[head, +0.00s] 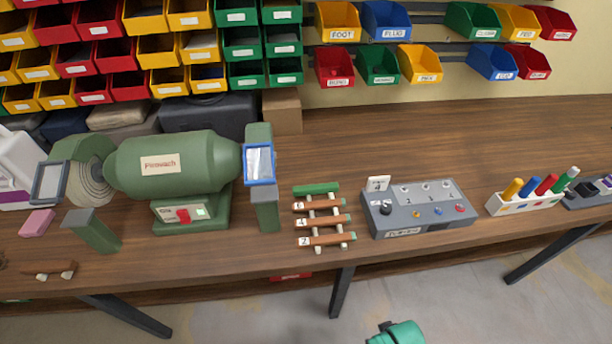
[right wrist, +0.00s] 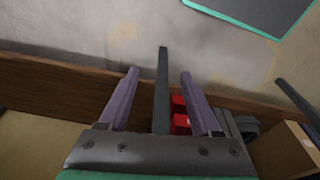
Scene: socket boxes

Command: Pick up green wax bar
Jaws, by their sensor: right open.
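A green bar (head: 316,188), which looks like the green wax bar, lies at the far end of a small wooden rack (head: 311,222) on the workbench. The rack's other rungs are brown with numbered labels. My right gripper (right wrist: 160,73) is open in the right wrist view, with two parallel purple-grey fingers and nothing between them. In the head view only a teal part of my right arm shows at the bottom edge, below the bench front and well away from the green bar. My left gripper is not in view.
A green polishing machine (head: 170,165) stands left of the rack, and a grey control box (head: 415,210) stands right of it. A white holder with coloured handles (head: 525,203) is further right. A pink bar (head: 37,222) lies far left. Bench behind the control box is clear.

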